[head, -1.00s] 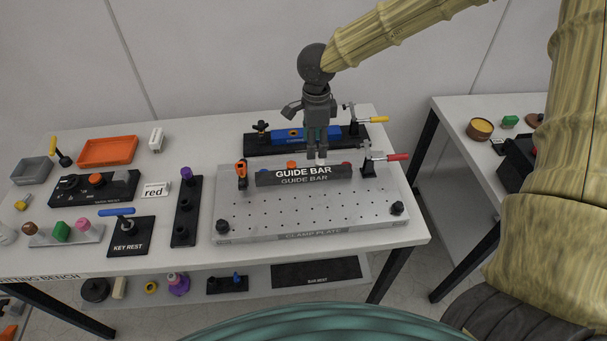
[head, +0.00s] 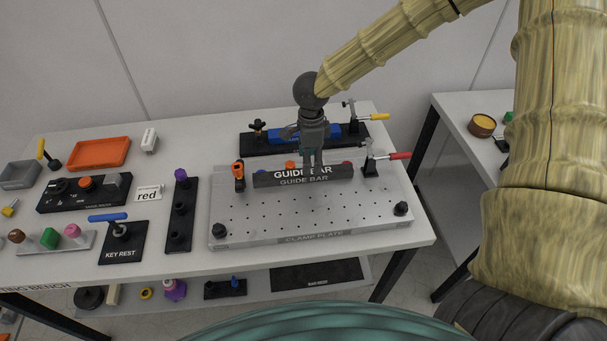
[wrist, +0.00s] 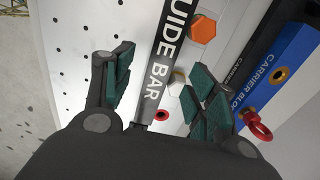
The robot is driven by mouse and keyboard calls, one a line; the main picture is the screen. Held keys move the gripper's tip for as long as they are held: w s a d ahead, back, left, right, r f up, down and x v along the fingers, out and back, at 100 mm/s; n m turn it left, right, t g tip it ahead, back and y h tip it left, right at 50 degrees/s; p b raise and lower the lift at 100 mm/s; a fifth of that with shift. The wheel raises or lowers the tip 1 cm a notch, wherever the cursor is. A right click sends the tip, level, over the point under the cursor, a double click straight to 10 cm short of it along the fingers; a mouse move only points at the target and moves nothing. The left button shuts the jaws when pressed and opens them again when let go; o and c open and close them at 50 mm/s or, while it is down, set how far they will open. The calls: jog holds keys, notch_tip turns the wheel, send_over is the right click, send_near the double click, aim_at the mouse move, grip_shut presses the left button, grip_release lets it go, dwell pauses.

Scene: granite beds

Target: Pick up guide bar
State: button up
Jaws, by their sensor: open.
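The guide bar (head: 285,178) is a long dark bar with white lettering, lying along the back part of the grey clamp plate (head: 290,221). In the wrist view the guide bar (wrist: 166,62) runs between my gripper's two fingers. My gripper (head: 312,163) is over the bar, right of its middle, pointing down. In the wrist view my gripper (wrist: 160,88) is open, with green finger pads on either side of the bar and a gap to each. The fingertips overlap the bar's lettering in the head view.
Behind the bar are an orange hex piece (wrist: 203,29) and a blue carrier block (wrist: 287,68). A red-handled clamp (head: 385,157) stands near the bar's right end, an orange-topped clamp (head: 239,174) at its left. The plate's front is clear.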

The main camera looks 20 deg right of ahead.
jog(key=shift+w+a+f+p, duration=0.15)
jog(key=shift+f+p, duration=0.35)
jog(key=shift+f, duration=0.45)
jog(key=shift+w+a+f+p, duration=0.1)
jog(key=shift+f+p, duration=0.4)
jog(key=shift+f, duration=1.15)
jog(key=shift+r, duration=0.1)
grip_shut()
